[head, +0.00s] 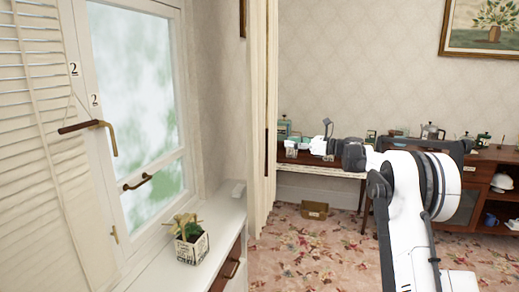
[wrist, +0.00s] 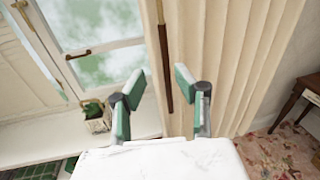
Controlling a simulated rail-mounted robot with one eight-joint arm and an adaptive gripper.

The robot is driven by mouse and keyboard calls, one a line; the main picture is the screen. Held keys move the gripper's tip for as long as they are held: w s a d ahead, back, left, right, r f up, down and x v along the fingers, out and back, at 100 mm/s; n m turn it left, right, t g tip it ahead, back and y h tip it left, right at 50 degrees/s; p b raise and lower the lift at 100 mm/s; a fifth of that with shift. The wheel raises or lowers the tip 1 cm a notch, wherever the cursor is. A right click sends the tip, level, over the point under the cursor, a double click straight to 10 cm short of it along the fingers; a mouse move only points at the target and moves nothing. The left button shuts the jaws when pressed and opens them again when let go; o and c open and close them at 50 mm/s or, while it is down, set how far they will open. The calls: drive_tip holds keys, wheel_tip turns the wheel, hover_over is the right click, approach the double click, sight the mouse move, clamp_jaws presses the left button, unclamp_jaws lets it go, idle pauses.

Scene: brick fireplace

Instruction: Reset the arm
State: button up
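My gripper (wrist: 158,85) is open in the wrist view. Its two green-padded fingers stand well apart with nothing between them. Beyond the fingers is a cream curtain (wrist: 225,50) with a dark vertical rod (wrist: 164,50). In the head view, my white and dark-grey arm (head: 405,210) rises at the right and bends left at its upper joint. Its outer end reaches left in front of the far tables, toward the curtain (head: 262,120). The gripper looks small there, and its fingers are hard to tell from the items behind.
A window (head: 135,85) with brown handles is at left above a white sill (head: 205,235). A potted plant (head: 192,245) stands on the sill. A dark wooden cabinet (head: 480,175) at right holds several items. A small box (head: 314,210) lies on the flowered carpet (head: 300,260), which has free room.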

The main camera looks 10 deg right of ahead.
drive_tip(key=s+a+r+n+g+h, duration=0.1)
drive_tip(key=s+a+r+n+h, duration=0.15)
drive_tip(key=s+a, duration=0.35)
drive_tip(key=s+a+r+n+g+h, duration=0.1)
drive_tip(key=s+a+r+n, duration=0.2)
drive_tip(key=s, duration=0.4)
drive_tip(key=s+a+f+n+g+h, duration=0.1)
drive_tip(key=s+a+n+h, duration=0.15)
drive_tip(key=s, duration=0.55)
drive_tip(key=s+a+f+n+h, duration=0.15)
drive_tip(key=s+n, duration=0.25)
drive_tip(key=s, duration=0.4)
drive_tip(key=s+d+f+n+h, duration=0.1)
drive_tip(key=s+f+n, duration=0.3)
drive_tip(key=s, duration=0.6)
drive_tip(key=s+d+f+n+h, duration=0.1)
drive_tip(key=s+f+n+h, duration=0.2)
drive_tip(key=s, duration=0.8)
drive_tip(key=s+d+f+n+h, duration=0.1)
drive_tip(key=s+f+n, duration=0.4)
drive_tip(key=s, duration=0.6)
wheel_tip(320, 180, down, 2)
drive_tip(key=shift+s+d+f+n+h, duration=0.2)
drive_tip(key=shift+d+n+h, duration=0.1)
drive_tip(key=shift+h, duration=0.55)
